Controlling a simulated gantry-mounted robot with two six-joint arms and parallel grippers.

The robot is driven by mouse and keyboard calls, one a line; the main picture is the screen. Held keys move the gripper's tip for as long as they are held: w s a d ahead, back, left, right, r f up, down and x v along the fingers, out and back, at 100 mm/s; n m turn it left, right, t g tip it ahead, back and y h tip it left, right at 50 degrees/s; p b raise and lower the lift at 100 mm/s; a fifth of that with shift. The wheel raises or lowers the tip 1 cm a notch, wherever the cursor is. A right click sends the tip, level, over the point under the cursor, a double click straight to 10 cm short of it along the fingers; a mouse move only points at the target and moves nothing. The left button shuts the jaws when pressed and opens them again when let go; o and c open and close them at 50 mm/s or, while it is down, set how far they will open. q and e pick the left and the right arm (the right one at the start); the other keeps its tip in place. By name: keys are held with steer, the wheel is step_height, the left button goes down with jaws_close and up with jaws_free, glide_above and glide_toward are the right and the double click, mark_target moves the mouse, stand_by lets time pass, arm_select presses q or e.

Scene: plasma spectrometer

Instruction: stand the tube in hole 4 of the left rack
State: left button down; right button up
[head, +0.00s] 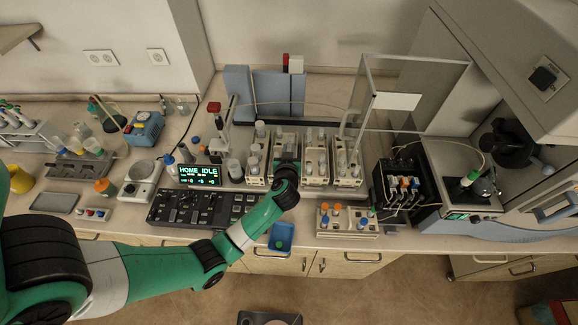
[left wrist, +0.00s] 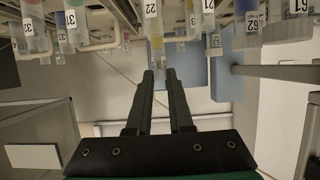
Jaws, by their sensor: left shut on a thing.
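The left rack (head: 255,181) is the leftmost of a row of pale tube racks on the bench in the head view. My left arm reaches in to the row just right of it, and my left gripper (head: 287,165) is over the rack there, partly hidden by its own wrist. In the left wrist view my left gripper (left wrist: 160,74) has its fingers close together on a pale tube (left wrist: 157,50). Other tubes with number labels hang in from the top of that view. Hole 4 cannot be made out. My right gripper is not in view.
More tube racks (head: 316,182) stand right of the gripper, with a clear upright panel (head: 412,95) behind them. In front lie a black control panel (head: 205,208), a blue tray (head: 282,237) and a small rack with orange caps (head: 345,228). A display reads HOME IDLE.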

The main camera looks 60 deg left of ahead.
arm_select(q)
step_height(320, 180, down, 4)
steer(key=shift+f+b, duration=0.1)
steer(key=shift+b, duration=0.55)
steer(key=shift+f, duration=0.1)
steer(key=shift+f, duration=0.2)
steer(key=c, duration=0.8)
jaws_free()
steer(key=shift+r, duration=0.15)
